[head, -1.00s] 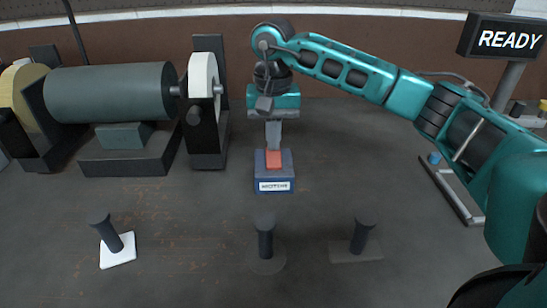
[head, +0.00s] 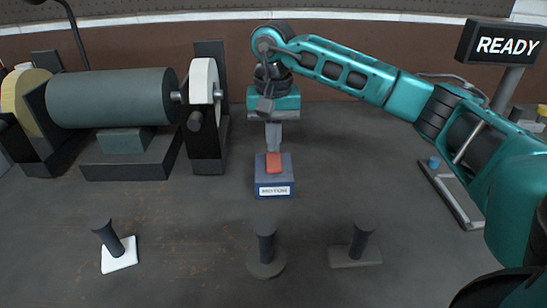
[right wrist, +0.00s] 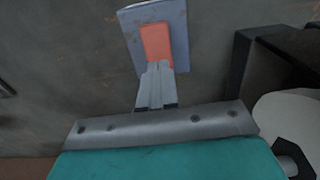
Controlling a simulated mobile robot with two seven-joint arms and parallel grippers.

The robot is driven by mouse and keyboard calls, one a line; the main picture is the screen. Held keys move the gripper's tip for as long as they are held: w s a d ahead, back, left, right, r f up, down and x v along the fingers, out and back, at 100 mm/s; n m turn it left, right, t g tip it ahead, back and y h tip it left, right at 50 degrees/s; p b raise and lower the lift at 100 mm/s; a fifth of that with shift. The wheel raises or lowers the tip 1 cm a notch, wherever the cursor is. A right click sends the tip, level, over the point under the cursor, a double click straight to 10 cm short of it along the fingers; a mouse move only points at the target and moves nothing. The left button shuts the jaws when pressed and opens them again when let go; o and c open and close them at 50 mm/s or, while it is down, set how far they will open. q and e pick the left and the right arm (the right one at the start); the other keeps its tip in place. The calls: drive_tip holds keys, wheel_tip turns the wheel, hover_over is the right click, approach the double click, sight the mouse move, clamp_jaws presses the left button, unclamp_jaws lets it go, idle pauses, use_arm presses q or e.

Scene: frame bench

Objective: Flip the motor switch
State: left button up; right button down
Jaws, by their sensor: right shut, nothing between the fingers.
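The motor switch is a small blue box (head: 274,181) with a red rocker (head: 274,163) on top and a white label on its front. It stands on the bench in the middle of the head view. My right gripper (head: 274,149) is shut and empty, pointing down with its fingertips at the far end of the red rocker. In the right wrist view the shut fingertips (right wrist: 158,68) are at the near edge of the red rocker (right wrist: 157,45). I cannot tell whether they touch it. My left gripper is not in view.
Several dark upright pegs on bases, one a white base (head: 119,256), stand in front. A sign (head: 507,42) at the right reads READY.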

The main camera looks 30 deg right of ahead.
sight(274, 156)
drive_tip(key=shift+r+p, duration=1.75)
drive_tip(key=shift+r, duration=1)
drive_tip(key=shift+f, duration=0.1)
